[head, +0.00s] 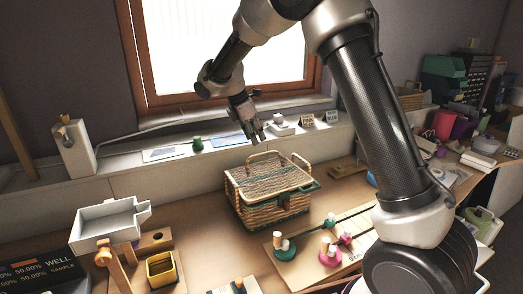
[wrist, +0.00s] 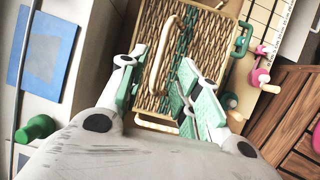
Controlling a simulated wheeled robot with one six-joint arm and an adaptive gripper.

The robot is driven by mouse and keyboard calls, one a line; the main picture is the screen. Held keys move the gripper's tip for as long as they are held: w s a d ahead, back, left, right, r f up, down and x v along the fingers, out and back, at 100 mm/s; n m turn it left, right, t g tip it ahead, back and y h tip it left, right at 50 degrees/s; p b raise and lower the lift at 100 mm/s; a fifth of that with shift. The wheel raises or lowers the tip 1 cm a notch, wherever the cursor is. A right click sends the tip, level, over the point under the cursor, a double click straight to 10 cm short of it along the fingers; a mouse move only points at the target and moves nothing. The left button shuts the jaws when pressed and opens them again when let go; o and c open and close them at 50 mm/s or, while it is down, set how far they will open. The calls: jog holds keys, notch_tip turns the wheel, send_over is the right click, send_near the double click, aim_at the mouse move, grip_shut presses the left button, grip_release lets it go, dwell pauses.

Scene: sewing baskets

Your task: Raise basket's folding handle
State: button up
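The wicker basket (head: 265,212) stands closed on the workbench, with a woven tan and green lid (head: 262,179). A pale arched handle (head: 264,154) shows at its back edge in the head view. In the wrist view a long tan handle (wrist: 163,48) crosses over the lid, and a green loop (wrist: 242,40) sits at the side. My gripper (head: 257,138) is above and behind the basket, pointing down. In the wrist view my gripper (wrist: 156,72) is open, its green-padded fingers apart on either side of the handle's near end. Contact cannot be told.
A board with thread spools (head: 284,250) lies at the basket's front right. A white tray on a stand (head: 108,222) and a yellow box (head: 161,270) are at the left. The window ledge (head: 180,160) runs behind, with a green spool (head: 197,144).

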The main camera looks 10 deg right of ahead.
jog(key=x, duration=0.7)
jog(key=shift+s+d+f, duration=0.1)
jog(key=shift+d+f, duration=0.05)
jog(key=shift+f, duration=0.05)
jog(key=shift+c, duration=0.2)
grip_shut()
